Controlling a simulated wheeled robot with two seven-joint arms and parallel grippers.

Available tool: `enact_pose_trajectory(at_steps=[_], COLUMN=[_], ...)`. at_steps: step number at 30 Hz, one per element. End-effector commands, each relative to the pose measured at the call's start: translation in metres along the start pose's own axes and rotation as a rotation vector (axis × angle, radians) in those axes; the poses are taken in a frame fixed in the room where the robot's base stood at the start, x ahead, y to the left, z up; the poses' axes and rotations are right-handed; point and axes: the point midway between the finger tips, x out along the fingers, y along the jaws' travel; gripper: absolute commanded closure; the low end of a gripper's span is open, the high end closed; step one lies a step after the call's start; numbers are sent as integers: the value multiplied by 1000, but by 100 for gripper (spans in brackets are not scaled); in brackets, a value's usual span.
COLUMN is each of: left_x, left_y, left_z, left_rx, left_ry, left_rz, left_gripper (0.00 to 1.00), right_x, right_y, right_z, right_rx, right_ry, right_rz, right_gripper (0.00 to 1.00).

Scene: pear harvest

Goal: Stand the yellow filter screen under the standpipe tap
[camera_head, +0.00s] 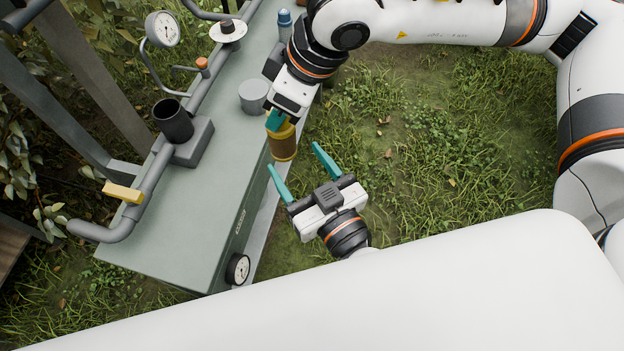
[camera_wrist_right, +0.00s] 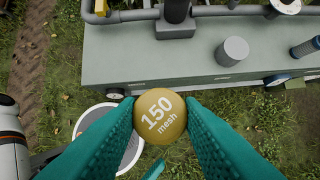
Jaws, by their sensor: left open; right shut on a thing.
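The yellow filter screen (camera_head: 284,143) is a short ochre cylinder. My right gripper (camera_head: 276,119) is shut on it and holds it beside the long edge of the green-grey cabinet. In the right wrist view the screen's round end (camera_wrist_right: 160,115), marked "150 mesh", shows between the two teal fingers. My left gripper (camera_head: 295,158) is open and empty, its fingertips just below the screen in the head view. A grey pipe with a yellow lever (camera_head: 123,192) runs along the cabinet's left side; I cannot tell whether it is the standpipe tap.
A pressure gauge (camera_head: 162,29) stands behind. A white-rimmed round thing (camera_wrist_right: 136,147) is below the screen in the wrist view. Grass is open at right.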

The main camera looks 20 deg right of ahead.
Motion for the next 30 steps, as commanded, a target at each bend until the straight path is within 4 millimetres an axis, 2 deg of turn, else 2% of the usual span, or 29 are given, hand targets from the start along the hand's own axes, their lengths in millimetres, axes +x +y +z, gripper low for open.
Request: enact_pose_trajectory(at_steps=[1, 6, 12, 18, 25, 30], left_x=[12, 43, 68, 76, 77, 76], left_y=[0, 0, 0, 0, 0, 0], left_z=[1, 1, 0, 0, 0, 0], left_rx=[1, 0, 0, -2, -1, -1], left_ry=[-6, -5, -3, -1, -1, -1], left_rz=[1, 2, 1, 0, 1, 1], left_gripper=[33, 33, 33, 33, 33, 61], right_x=[0, 0, 0, 0, 0, 0], right_y=[0, 0, 0, 0, 0, 0], right_z=[0, 0, 0, 0, 0, 0], right_rx=[0, 0, 0, 0, 0, 0], right_ry=[0, 0, 0, 0, 0, 0], right_rz=[0, 0, 0, 0, 0, 0], right_gripper=[100, 100, 100, 100, 100, 100])
